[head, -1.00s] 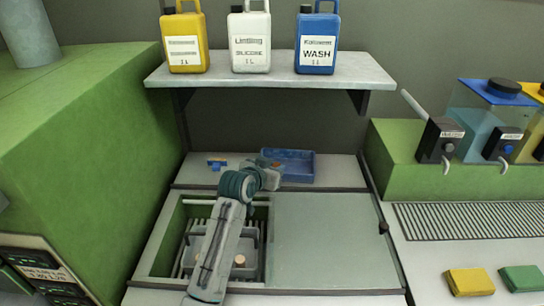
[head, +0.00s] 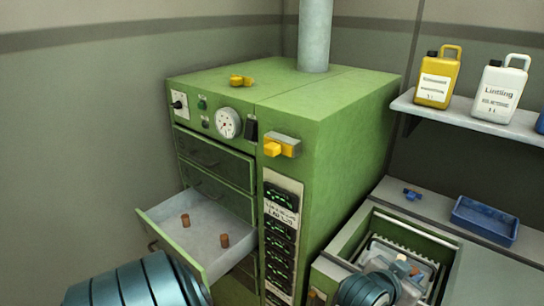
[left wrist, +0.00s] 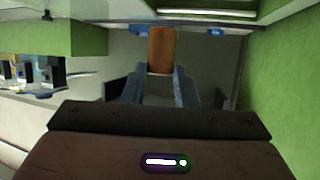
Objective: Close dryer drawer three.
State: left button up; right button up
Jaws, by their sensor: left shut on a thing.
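The green dryer (head: 330,165) stands in the middle of the head view. Its third drawer (head: 172,213), counted from the top, is pulled out; two brown corks (head: 224,240) stand apart inside. The two drawers above it (head: 215,158) are shut. My left gripper (left wrist: 162,70) is shut on a brown cork (left wrist: 161,47) in the left wrist view. A teal part of my arm shows low in the head view, below the open drawer. The jaws of my right gripper are not in view.
A green-framed well (head: 345,250) with a basket and corks lies right of the dryer. Behind it are a blue tray (head: 487,222) and a small blue object (head: 412,194). Jugs (head: 437,78) stand on a shelf. A yellow-handled part (head: 281,147) juts from the dryer front.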

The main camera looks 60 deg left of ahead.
aim_at(197, 246)
jog(key=k+u, duration=0.15)
jog(key=u, duration=1.15)
